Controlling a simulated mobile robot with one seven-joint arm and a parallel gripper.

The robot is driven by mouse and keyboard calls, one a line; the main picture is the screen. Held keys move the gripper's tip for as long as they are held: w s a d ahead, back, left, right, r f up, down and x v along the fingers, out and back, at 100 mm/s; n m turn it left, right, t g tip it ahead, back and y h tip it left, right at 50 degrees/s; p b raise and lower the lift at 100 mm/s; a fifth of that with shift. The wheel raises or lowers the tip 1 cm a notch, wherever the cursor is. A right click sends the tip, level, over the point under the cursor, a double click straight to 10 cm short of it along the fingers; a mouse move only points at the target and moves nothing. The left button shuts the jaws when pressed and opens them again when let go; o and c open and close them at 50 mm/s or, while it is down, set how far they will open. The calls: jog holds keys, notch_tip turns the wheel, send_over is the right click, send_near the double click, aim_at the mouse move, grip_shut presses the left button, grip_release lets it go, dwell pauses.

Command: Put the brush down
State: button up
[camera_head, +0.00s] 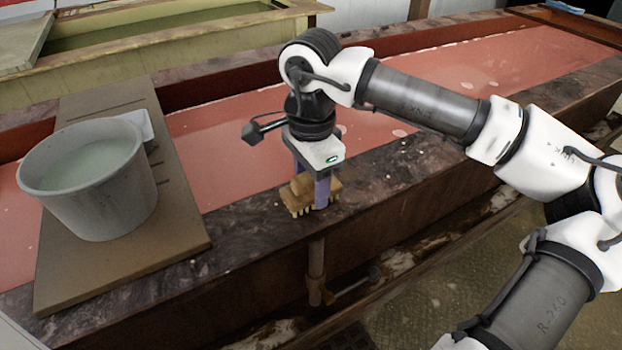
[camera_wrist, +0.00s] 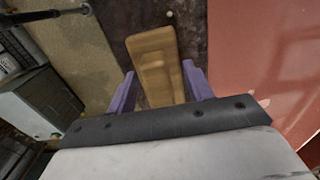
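The brush (camera_head: 301,187), a tan block with a stepped top and yellowish bristles pointing down, is at the dark stone rim of the vat. In the wrist view its wooden top (camera_wrist: 153,60) lies between my two purple fingers. My gripper (camera_head: 309,180) points down with one finger on each side of the brush's raised middle, and looks shut on it. The bristles are at or just above the rim; I cannot tell whether they touch. The far side of the brush is hidden by my gripper.
A grey bucket (camera_head: 100,190) of pale liquid stands on a brown board (camera_head: 165,225) across the vat at left. The vat's red liquid (camera_head: 225,140) is behind the brush. The stone rim (camera_head: 400,165) right of the brush is clear. A pipe (camera_head: 316,270) hangs below the rim.

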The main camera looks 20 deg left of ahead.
jog(key=o, duration=0.3)
jog(key=shift+r, duration=0.1)
notch_tip(320, 180, up, 12)
dwell(0.5)
jog(key=shift+s, duration=0.1)
dwell(0.3)
